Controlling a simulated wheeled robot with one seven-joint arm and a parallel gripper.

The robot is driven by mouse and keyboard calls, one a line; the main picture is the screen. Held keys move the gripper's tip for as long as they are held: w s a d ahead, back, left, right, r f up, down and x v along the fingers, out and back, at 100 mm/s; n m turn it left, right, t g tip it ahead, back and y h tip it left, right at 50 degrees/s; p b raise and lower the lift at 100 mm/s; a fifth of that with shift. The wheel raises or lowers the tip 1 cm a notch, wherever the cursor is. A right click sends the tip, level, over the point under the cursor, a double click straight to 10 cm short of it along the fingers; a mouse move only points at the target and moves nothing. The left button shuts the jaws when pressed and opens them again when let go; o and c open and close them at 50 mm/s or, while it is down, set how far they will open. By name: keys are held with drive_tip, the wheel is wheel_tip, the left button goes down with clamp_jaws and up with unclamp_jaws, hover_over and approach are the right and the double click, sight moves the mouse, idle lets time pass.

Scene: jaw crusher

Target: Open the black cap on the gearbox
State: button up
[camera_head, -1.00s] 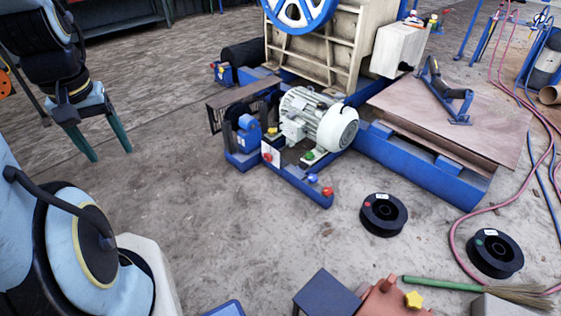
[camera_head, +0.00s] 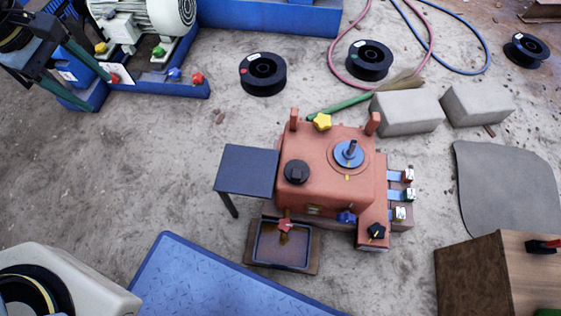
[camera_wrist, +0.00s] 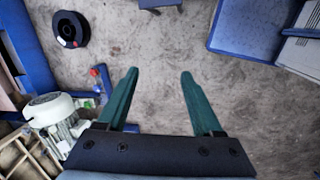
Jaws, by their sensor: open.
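The gearbox (camera_head: 328,190) is a reddish-brown box on the ground near the middle of the head view. The black cap (camera_head: 297,172) is round with a raised grip and sits on the left part of its top. My gripper (camera_head: 95,80) is at the upper left of the head view, well left of and apart from the gearbox. In the wrist view my gripper (camera_wrist: 159,80) shows two green fingers spread wide with nothing between them. The black cap cannot be made out in the wrist view.
A small dark table (camera_head: 247,170) stands against the gearbox's left side. A tray (camera_head: 283,266) lies in front, near a blue mat (camera_head: 215,285). Grey blocks (camera_head: 407,112) lie behind right.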

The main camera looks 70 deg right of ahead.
drive_tip(key=s+d+f+n+g+b, duration=0.1)
drive_tip(key=s+d+f+g+b, duration=0.1)
drive_tip(key=s+d+f+b, duration=0.85)
drive_tip(key=n+g+y+b, duration=0.1)
drive_tip(key=b, duration=0.4)
approach(296, 173)
drive_tip(key=b+x, duration=0.5)
drive_tip(key=x, duration=0.3)
drive_tip(key=shift+s+f+b, duration=0.2)
drive_tip(key=shift+f+b, duration=0.1)
clamp_jaws()
